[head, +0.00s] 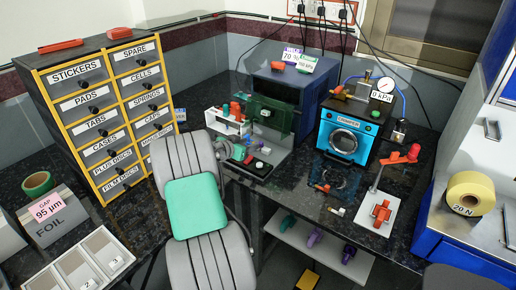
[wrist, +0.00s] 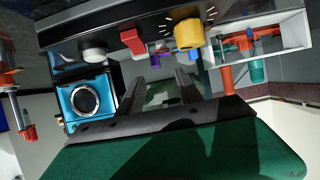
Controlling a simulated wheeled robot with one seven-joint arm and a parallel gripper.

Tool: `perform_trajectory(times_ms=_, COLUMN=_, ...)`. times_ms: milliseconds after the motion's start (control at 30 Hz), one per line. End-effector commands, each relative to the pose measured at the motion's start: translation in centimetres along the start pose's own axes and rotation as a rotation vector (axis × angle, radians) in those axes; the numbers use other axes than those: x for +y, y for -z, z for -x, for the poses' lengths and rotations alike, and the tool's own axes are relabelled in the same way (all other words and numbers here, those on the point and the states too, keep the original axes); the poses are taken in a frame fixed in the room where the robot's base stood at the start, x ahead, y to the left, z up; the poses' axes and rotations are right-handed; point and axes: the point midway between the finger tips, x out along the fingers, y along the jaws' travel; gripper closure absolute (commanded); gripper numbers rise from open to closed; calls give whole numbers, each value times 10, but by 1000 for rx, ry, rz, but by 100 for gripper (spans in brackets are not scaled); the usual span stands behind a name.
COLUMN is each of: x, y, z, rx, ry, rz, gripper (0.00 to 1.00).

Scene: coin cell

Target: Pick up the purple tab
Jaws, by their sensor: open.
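My gripper (wrist: 161,80) shows in the wrist view as two dark fingers, apart with nothing visible between them. Beyond the fingers is a small purple piece (wrist: 155,61). I cannot tell which is the purple tab. In the head view a purple handled item (head: 314,238) lies on the low shelf under the bench. My gripper's fingers cannot be made out in the head view.
A blue crimper (head: 346,137) stands on the dark bench; it also shows in the wrist view (wrist: 88,98). The white rack (head: 226,127) is left of the dark machine (head: 287,86). Labelled drawers are at left.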

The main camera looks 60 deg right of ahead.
Motion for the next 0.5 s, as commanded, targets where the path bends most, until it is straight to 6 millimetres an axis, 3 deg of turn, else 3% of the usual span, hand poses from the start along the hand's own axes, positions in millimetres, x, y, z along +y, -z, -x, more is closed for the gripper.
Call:
perform_trajectory(times_ms=100, x=8, y=3, z=-20, rx=27, ry=-20, rz=-14, gripper=58)
perform_trajectory(times_ms=500, x=8, y=0, z=-81, rx=24, ry=-16, rz=-12, gripper=58)
